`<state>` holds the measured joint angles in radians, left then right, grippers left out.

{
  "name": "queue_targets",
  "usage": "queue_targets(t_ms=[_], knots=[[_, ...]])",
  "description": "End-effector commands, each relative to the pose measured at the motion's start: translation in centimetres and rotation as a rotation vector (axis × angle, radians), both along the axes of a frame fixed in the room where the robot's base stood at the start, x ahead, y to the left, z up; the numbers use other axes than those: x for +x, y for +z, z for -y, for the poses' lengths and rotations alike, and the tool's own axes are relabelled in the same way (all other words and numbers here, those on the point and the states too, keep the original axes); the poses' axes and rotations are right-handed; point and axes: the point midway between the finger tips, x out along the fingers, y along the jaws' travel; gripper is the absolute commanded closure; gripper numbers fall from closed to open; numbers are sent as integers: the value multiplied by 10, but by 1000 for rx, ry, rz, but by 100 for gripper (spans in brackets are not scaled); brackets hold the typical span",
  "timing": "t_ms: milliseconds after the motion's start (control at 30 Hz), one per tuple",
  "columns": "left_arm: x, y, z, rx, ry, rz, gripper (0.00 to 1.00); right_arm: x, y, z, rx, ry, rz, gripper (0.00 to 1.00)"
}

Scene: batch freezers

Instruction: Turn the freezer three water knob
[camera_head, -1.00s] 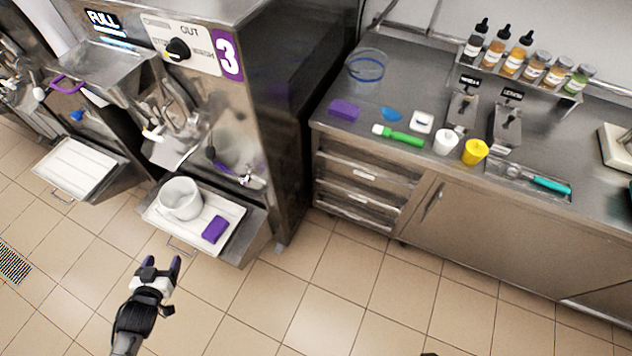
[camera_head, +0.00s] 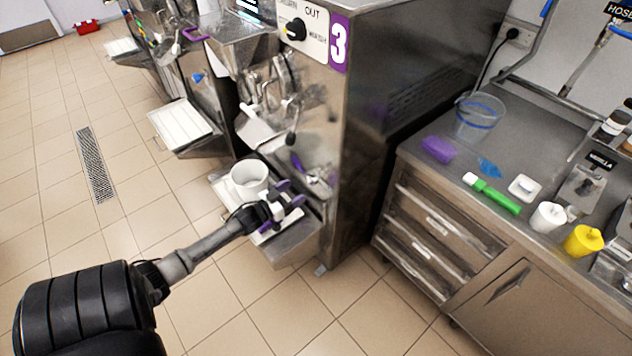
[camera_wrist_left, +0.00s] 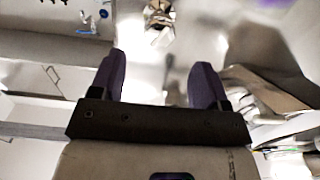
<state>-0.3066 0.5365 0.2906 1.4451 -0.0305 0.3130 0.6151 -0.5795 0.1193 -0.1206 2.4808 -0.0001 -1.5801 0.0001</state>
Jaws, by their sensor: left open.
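Freezer three (camera_head: 365,110) is the steel machine with a purple "3" label. A black dial (camera_head: 296,29) is on its white panel. A small metal tap fitting (camera_head: 318,177) sits low on its front; I cannot tell if this is the water knob. My left gripper (camera_head: 291,193) is open and empty, just below and left of that fitting, above the front tray. In the left wrist view a blurred metal fitting (camera_wrist_left: 160,20) lies ahead of the gap between the purple fingertips (camera_wrist_left: 158,68). My right gripper is not in view.

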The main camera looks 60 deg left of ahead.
Motion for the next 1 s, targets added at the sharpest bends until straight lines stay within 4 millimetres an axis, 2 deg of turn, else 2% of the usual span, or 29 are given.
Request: queue_targets(t_ms=[33, 200, 400, 633, 1000], knots=[[12, 0, -2, 2, 0, 4, 31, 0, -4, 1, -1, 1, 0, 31], [42, 0, -6, 0, 1, 3, 31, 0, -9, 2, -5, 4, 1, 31], [69, -1, -10, 0, 1, 1, 31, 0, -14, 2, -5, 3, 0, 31], [84, 0, -12, 0, 0, 0, 31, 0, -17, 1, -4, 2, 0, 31], [88, 0, -12, 0, 1, 0, 31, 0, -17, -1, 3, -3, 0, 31]])
